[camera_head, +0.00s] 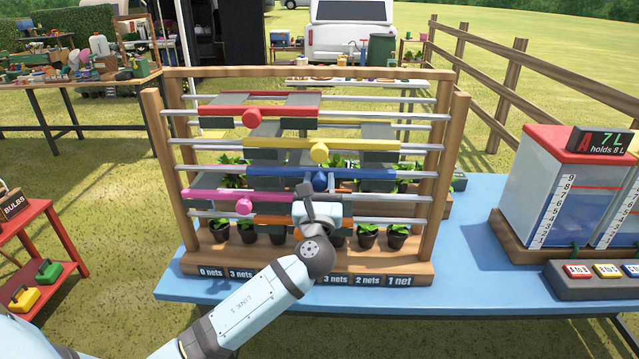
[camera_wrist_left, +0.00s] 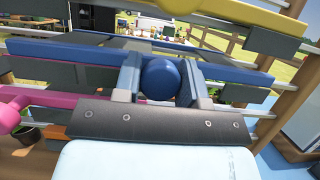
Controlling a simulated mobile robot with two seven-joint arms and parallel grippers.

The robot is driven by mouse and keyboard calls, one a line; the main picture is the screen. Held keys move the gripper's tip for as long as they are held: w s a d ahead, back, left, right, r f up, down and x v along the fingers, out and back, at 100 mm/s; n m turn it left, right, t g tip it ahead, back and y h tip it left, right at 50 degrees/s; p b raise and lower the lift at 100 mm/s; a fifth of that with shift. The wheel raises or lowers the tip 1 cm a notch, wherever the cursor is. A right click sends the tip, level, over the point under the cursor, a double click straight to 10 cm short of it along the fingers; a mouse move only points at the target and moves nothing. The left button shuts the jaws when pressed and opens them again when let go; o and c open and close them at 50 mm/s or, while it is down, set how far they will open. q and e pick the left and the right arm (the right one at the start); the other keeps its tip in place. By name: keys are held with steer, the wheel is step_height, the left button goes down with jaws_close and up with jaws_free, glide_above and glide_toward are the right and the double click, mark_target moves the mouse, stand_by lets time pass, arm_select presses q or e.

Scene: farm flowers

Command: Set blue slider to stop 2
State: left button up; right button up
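The blue slider (camera_head: 270,173) is a long bar on a rail of the wooden rack, below the yellow slider (camera_head: 370,144) and above the pink slider (camera_head: 210,195). Its round blue knob (camera_head: 320,180) faces me. My left gripper (camera_head: 308,192) is at this knob. In the left wrist view, the blue bar (camera_wrist_left: 60,58) runs across and the left gripper's fingers (camera_wrist_left: 161,82) stand on both sides of the blue knob (camera_wrist_left: 160,78), with no clear gap. The fingers look shut on it. No stop marks are readable along the blue rail. My right gripper is out of view.
A red slider (camera_head: 290,111) tops the rack, and an orange one is partly hidden behind my left arm. Potted plants (camera_head: 367,236) stand below, behind net-count labels (camera_head: 367,281). A water tank (camera_head: 545,190) stands at the right of the blue table (camera_head: 480,230).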

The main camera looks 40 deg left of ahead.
arm_select(q)
jaws_close()
steer(key=shift+s+a, duration=0.1)
steer(key=s+a+p, duration=0.1)
steer(key=s+a, duration=0.3)
steer(key=a, duration=0.3)
steer(key=shift+s+p, duration=0.15)
steer(key=shift+p, duration=0.15)
steer(key=o, duration=0.6)
jaws_free()
